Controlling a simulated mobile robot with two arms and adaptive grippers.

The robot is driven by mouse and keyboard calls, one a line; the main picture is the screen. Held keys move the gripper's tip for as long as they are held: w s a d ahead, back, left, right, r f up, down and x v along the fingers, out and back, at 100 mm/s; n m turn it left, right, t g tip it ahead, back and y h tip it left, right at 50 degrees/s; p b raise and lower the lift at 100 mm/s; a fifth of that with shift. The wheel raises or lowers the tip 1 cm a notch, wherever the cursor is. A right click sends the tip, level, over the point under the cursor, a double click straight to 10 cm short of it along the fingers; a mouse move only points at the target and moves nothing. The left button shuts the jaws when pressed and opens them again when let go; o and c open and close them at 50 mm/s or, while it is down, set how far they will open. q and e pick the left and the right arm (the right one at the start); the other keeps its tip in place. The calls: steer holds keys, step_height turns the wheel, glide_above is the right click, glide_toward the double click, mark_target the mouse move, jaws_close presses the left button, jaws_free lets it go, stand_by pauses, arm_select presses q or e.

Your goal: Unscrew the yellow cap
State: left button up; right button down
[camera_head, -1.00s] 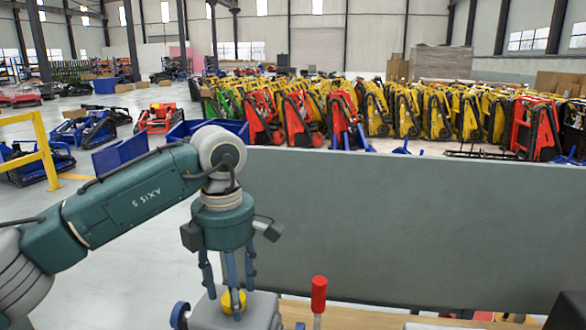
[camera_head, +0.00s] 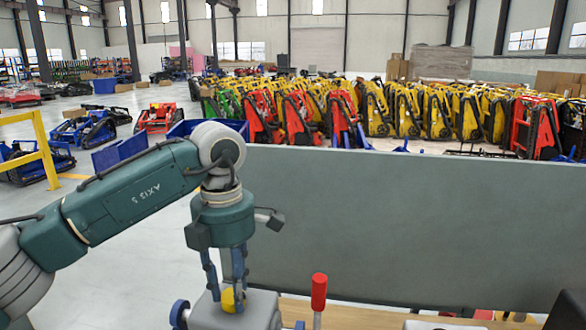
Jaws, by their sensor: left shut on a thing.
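The yellow cap (camera_head: 228,301) sits on top of a grey box-shaped housing (camera_head: 262,308) at the bottom of the view. My left gripper (camera_head: 229,293) points straight down over the housing, its blue fingers shut on the yellow cap. The fingers hide part of the cap. I cannot tell how far the cap is turned. My right gripper does not show.
A lever with a red handle (camera_head: 319,292) stands upright just right of the housing. A blue round knob (camera_head: 180,314) is at its left side. A wooden bench top (camera_head: 360,316) runs along the bottom. A grey panel (camera_head: 400,225) stands behind it.

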arm_select(q)
steer(key=n+b, duration=0.1)
steer(key=n, duration=0.4)
steer(key=shift+n, duration=1)
steer(key=n+b, duration=0.1)
steer(key=n, duration=0.3)
steer(key=shift+f+n+b, duration=0.1)
steer(key=shift+n+b, duration=0.2)
steer(key=n, duration=0.3)
steer(key=shift+b, duration=0.35)
steer(key=shift+n, duration=1)
